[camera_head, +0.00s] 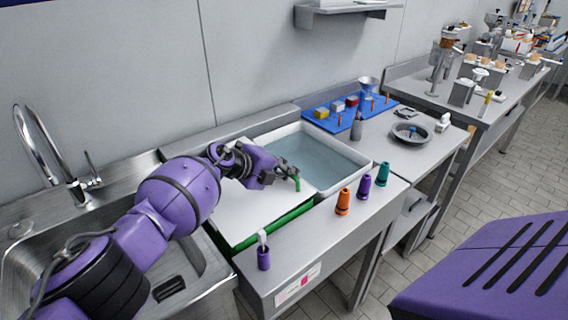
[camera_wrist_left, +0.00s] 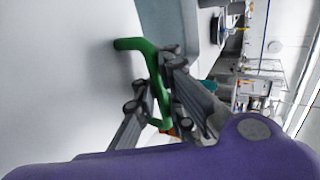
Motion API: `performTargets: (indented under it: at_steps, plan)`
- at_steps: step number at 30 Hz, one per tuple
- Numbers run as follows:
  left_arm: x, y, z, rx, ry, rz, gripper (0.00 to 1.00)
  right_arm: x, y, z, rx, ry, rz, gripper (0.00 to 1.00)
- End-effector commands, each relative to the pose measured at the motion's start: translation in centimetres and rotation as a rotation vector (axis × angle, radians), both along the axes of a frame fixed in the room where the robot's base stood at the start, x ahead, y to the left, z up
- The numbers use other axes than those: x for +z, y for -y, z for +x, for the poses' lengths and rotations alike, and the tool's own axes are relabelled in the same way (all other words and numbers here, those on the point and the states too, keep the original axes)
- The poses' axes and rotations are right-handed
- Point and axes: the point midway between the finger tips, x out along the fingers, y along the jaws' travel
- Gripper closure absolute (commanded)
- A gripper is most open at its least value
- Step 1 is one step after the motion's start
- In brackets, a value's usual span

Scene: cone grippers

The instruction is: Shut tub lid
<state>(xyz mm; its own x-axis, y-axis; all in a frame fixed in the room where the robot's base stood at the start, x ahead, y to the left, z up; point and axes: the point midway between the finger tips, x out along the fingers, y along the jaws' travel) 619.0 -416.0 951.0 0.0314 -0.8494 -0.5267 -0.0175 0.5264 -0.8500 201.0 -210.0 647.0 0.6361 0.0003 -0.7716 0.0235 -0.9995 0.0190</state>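A green handle (camera_head: 297,184) stands near the panel's right edge and also shows in the left wrist view (camera_wrist_left: 153,72). My left gripper (camera_head: 290,176) is at the handle. In the left wrist view its fingers (camera_wrist_left: 155,80) are on both sides of the handle and appear closed on it. My right gripper is not in view.
A blue tray (camera_head: 345,112) with small blocks lies behind the tub. A steel sink (camera_head: 180,262) is at left.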

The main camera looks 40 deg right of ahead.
Motion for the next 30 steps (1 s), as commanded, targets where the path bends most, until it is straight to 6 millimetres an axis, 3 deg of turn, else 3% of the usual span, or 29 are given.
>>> performTargets:
  at_steps: [1,3,20,26,30]
  plan:
    - [-1.7,-0.8,0.1,0.001,-0.012,0.019,1.0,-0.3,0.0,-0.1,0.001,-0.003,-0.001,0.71]
    - [-2.1,-0.8,0.2,0.001,-0.01,0.02,1.0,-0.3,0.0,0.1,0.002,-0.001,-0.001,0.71]
    - [-2.5,-0.9,0.4,0.003,-0.005,0.022,1.0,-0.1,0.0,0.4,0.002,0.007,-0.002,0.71]
    - [-2.3,-0.8,0.4,0.003,-0.004,0.018,0.72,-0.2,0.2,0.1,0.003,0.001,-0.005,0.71]
    - [-2.0,-0.6,0.3,0.002,-0.004,0.013,0.72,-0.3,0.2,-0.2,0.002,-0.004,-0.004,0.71]
